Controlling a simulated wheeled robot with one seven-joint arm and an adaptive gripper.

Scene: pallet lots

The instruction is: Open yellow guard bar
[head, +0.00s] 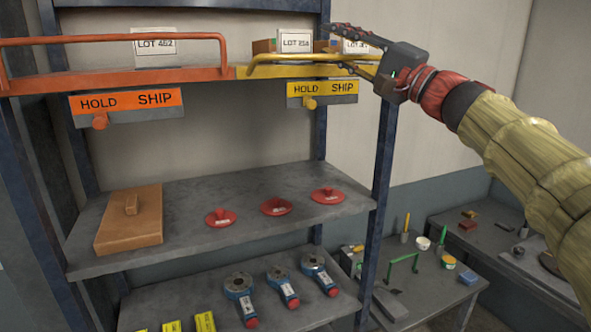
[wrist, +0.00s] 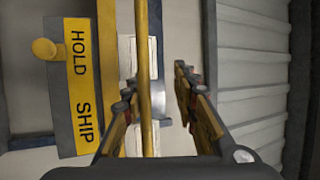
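The yellow guard bar (head: 283,59) runs along the front of the top shelf's right half, above a yellow HOLD/SHIP plate (head: 322,89) with a yellow knob (head: 309,103) under HOLD. My gripper (head: 341,48) is at the bar's right part, with its fingers spread above and below it. In the wrist view the bar (wrist: 145,60) runs lengthwise between the open fingers (wrist: 158,97), nearer the left one. I cannot tell whether either finger touches it. Lot boxes with labels (head: 295,41) stand behind the bar, partly hidden by my gripper.
An orange guard bar (head: 120,39) and orange HOLD/SHIP plate (head: 127,101) are on the left. The blue rack post (head: 381,165) stands close below my gripper. Lower shelves hold a brown box (head: 130,220), red discs (head: 277,206) and blue tools (head: 240,287). A cluttered bench (head: 440,285) is at right.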

